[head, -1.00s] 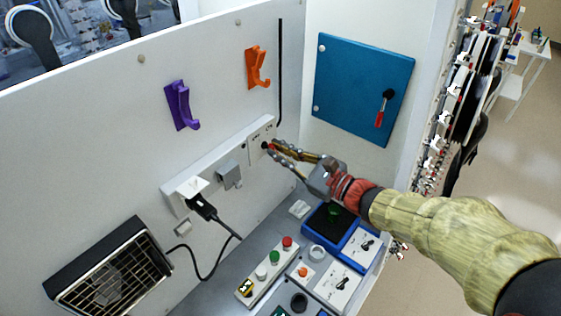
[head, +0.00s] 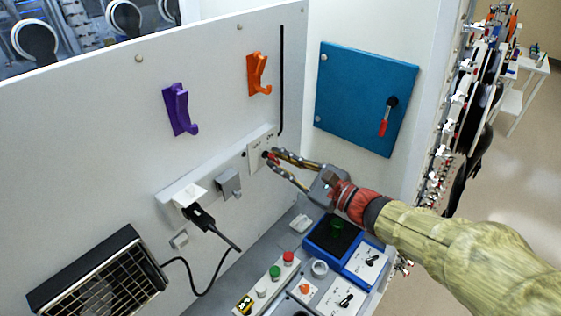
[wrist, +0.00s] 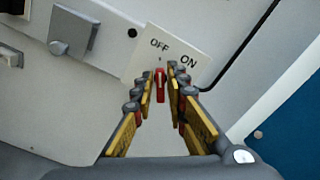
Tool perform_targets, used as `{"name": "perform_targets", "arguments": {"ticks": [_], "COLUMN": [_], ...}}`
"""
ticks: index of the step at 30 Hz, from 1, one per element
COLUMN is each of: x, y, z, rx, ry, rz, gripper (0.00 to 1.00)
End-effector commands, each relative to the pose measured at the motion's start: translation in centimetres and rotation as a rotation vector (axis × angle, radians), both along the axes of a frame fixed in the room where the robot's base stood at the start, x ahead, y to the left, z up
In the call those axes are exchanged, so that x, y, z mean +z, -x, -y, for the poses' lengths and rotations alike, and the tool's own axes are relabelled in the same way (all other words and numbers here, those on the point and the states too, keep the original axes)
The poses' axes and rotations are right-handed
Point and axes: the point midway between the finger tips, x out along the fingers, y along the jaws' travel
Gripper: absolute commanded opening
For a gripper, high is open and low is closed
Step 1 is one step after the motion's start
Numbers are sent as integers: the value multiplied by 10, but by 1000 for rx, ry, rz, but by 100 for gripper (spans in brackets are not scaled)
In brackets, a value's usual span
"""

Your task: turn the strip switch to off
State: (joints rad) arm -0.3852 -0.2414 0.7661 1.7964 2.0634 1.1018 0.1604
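The strip switch (wrist: 160,86) is a small red lever on a white plate marked OFF and ON at the right end of the wall strip. In the wrist view its upper end points near the OFF label. In the head view the switch (head: 272,156) is partly hidden by the fingertips. My gripper (head: 271,155) is at the plate, its two fingers on either side of the lever. In the wrist view my gripper (wrist: 160,82) is partly open, with narrow gaps seeming to show beside the lever. I cannot tell whether a finger touches it.
The white strip (head: 212,180) carries a grey box (head: 229,183) and a black plug (head: 201,218) to the left. Orange (head: 259,74) and purple (head: 180,109) hooks are above. A blue panel (head: 362,85) is at right. Control boxes cover the bench below.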

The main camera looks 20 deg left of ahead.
Motion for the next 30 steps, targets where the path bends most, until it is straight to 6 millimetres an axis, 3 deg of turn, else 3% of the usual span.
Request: {"name": "perform_targets", "arguments": {"ticks": [6,17,30], "x": [0,0,0], "y": [0,1,22], "z": [0,7,85], "rx": [0,-2,-6], "ry": [0,-1,0], "rz": [-1,-2,-1], "gripper": [27,27,27]}}
